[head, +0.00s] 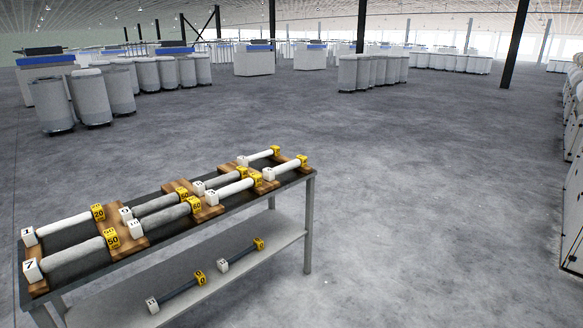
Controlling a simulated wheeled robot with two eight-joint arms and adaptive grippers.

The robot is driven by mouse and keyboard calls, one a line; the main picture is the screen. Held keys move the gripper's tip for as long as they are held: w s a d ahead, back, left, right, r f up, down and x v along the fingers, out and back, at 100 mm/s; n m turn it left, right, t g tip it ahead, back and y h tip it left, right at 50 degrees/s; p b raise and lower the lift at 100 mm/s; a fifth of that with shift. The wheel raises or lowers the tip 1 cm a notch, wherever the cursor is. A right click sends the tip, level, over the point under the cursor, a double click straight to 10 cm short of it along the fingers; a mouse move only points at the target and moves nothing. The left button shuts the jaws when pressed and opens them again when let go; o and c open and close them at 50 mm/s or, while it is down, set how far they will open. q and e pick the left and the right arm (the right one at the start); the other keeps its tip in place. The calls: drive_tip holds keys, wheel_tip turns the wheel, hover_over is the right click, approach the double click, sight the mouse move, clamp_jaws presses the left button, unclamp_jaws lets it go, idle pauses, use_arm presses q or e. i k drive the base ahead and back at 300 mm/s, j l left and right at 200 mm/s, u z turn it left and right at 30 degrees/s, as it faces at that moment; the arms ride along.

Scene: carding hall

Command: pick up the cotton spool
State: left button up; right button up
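Several spools lie on wooden cradles on the table, each with a white numbered block at one end and a yellow one at the other. At the left are a thin white spool (66,227) marked 1 and 20, and a thicker grey spool (75,259) marked 7 and 50. Two grey spools (167,217) lie in the middle. Thinner white spools (286,169) and another grey one lie toward the right. Two dark, thin spools (180,291) with 0 on their yellow blocks lie on the lower shelf. Neither gripper is in view.
The table (309,225) stands at lower left, with a pale lower shelf (270,243). Grey cans (92,98) and white machines (254,61) stand farther back. Dark posts rise from the floor. White machines (574,210) line the right edge. The floor between is clear.

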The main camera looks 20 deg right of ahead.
sight(193, 205)
drive_tip(key=i+l+u, duration=0.15)
drive_tip(key=u, duration=0.25)
drive_tip(key=i+l+u, duration=0.2)
drive_tip(key=u, duration=0.2)
drive_tip(key=i+l+u, duration=0.1)
drive_tip(key=u, duration=0.3)
drive_tip(key=l, duration=0.1)
